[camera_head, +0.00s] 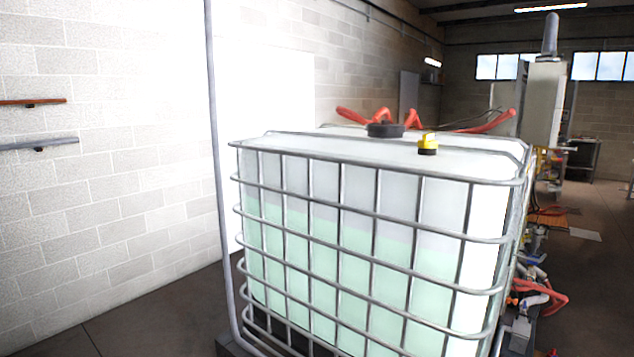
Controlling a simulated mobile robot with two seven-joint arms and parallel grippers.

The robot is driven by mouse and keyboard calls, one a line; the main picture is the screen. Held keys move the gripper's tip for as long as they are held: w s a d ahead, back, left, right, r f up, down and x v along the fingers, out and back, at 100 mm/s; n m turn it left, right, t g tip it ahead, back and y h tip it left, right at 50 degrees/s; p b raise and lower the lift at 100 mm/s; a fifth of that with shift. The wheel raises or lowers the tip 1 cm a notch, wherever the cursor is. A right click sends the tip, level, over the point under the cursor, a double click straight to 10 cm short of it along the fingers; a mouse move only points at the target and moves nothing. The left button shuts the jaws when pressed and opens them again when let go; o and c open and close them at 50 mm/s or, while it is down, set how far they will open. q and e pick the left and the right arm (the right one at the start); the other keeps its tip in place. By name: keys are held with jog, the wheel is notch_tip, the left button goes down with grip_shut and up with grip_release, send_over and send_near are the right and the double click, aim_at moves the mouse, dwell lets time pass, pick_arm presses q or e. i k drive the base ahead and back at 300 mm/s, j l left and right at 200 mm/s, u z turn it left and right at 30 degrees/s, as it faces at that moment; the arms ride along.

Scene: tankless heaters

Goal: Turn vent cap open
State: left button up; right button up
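A white caged tank (390,240) with pale green liquid stands ahead of me. On its top is a wide, low black cap (385,130). To the right of it and nearer to me is a small yellow cap (428,140) with a raised grip and a black base. I cannot tell which of the two is the vent cap, nor how far either is turned. Neither of my grippers is in view.
Red hoses (485,122) run behind the tank top. A grey vertical pipe (215,150) stands at the tank's left. Hoses and fittings (535,290) crowd its right side. Floor (130,310) is clear at the left, before a block wall (100,200).

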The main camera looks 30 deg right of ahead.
aim_at(427, 141)
jog(key=i+j+z, duration=0.1)
jog(key=i+z, duration=0.2)
jog(key=z, duration=0.2)
jog(key=i+j+z, duration=0.2)
jog(key=z, duration=0.25)
jog(key=i+j+z, duration=0.35)
jog(key=z, duration=0.15)
jog(key=i+j+z, duration=0.2)
jog(key=j+z, duration=0.25)
